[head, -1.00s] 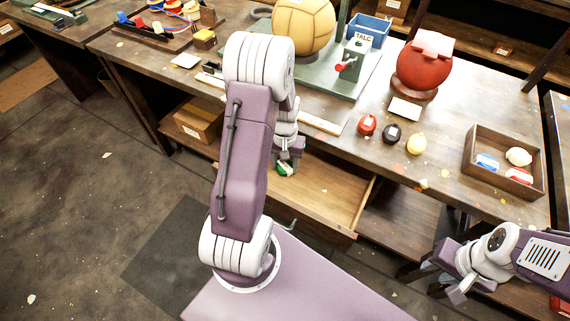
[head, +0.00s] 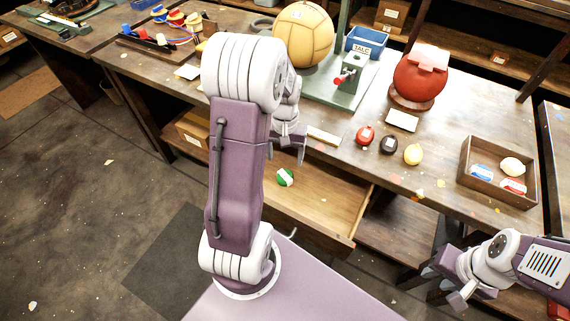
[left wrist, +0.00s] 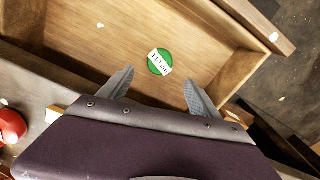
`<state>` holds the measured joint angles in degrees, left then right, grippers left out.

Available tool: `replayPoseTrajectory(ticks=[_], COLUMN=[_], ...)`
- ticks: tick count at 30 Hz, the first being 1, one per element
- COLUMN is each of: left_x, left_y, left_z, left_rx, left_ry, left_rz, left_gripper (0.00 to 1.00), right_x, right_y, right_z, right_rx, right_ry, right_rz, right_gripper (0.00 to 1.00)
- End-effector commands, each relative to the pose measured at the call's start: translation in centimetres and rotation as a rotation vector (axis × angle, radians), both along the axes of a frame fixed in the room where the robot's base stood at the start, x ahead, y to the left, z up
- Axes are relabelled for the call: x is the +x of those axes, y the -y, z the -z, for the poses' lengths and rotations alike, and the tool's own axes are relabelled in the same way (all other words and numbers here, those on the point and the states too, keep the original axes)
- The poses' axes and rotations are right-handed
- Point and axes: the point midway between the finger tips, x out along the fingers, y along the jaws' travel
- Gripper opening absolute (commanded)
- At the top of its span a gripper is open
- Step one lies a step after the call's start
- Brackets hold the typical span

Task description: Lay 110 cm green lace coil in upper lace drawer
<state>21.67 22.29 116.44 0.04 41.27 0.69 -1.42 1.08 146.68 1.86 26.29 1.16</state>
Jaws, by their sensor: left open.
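The green lace coil (head: 285,177) with its white label lies on the floor of the open wooden drawer (head: 325,205). In the left wrist view the coil (left wrist: 160,62) shows the label "110 cm", and the bare drawer floor (left wrist: 110,40) surrounds it. My left gripper (head: 290,148) is above the drawer, raised clear of the coil. Its two fingers (left wrist: 158,90) are spread and empty, with the coil beyond their tips. My right gripper (head: 449,286) is at the lower right, away from the drawer; its jaw state is unclear.
On the bench above the drawer are red (head: 365,135), black (head: 389,145) and yellow (head: 413,154) coils. A wooden tray (head: 464,171) holds several more coils. A red ball (head: 420,77) and a tan ball (head: 303,35) stand further back.

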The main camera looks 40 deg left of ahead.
Motion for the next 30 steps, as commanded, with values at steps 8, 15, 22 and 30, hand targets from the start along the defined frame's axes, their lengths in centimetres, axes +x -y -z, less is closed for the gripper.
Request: replayPoseTrajectory(ticks=[8, 15, 22, 30], left_x=[0.0, -4.4, -8.2, -8.1], left_y=[0.0, 9.5, 13.2, 13.1], left_z=[-2.1, -1.8, -1.1, -2.5], left_rx=[0.000, 0.005, 0.004, 0.003], left_ry=[0.000, 0.066, 0.108, 0.106], left_rz=[0.000, 0.245, 0.372, 0.368], left_gripper=[0.72, 0.72, 0.72, 0.72], right_x=[0.0, 0.0, 0.0, 0.0], right_y=[0.0, 0.0, 0.0, 0.0], right_z=[-0.4, -0.4, -0.4, -1.8], right_rx=[0.000, 0.000, 0.000, 0.000], right_ry=[0.000, 0.000, 0.000, 0.000], right_rz=[0.000, 0.000, 0.000, 0.000], right_gripper=[0.33, 0.33, 0.33, 0.33])
